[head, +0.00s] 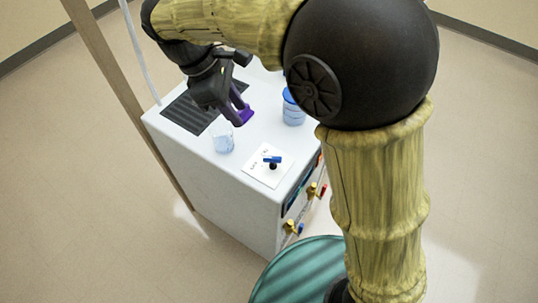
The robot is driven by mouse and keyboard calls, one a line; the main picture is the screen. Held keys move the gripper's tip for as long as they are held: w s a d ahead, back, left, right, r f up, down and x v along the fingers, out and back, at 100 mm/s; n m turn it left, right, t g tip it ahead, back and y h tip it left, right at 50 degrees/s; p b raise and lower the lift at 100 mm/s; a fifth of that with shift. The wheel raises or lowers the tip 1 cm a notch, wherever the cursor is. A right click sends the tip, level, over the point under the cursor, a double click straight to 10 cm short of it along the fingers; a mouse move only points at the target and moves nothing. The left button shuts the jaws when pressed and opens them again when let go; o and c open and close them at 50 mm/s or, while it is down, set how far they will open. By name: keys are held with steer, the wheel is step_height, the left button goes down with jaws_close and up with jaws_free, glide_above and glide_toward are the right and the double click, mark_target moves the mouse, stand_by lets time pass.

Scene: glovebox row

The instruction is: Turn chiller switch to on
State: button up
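The chiller (165,138) is a white box-shaped unit in the middle of the head view. Its switch (273,161) has a small blue lever on a dark stem, set on a white label plate (262,176) on the top near the front right edge. The lever lies roughly left to right in the picture. The small print on the plate is too small to read surely. My gripper (241,116) has dark fingers with purple at the tips. It hangs above the chiller top, behind the switch and apart from it. Its finger gap is not clear.
A clear cup (223,140) stands below my gripper, left of the switch. A blue-lidded jar (293,108) stands behind the switch. A dark vent grille (190,115) is at the left. Brass valves (311,190) stick out from the front. A wooden post (120,90) rises beside the chiller.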

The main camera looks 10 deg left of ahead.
mark_target(271, 157)
steer(key=shift+d+f, duration=0.1)
steer(key=b+x, duration=0.2)
steer(key=x, duration=1.5)
steer(key=shift+f, duration=0.2)
jaws_close()
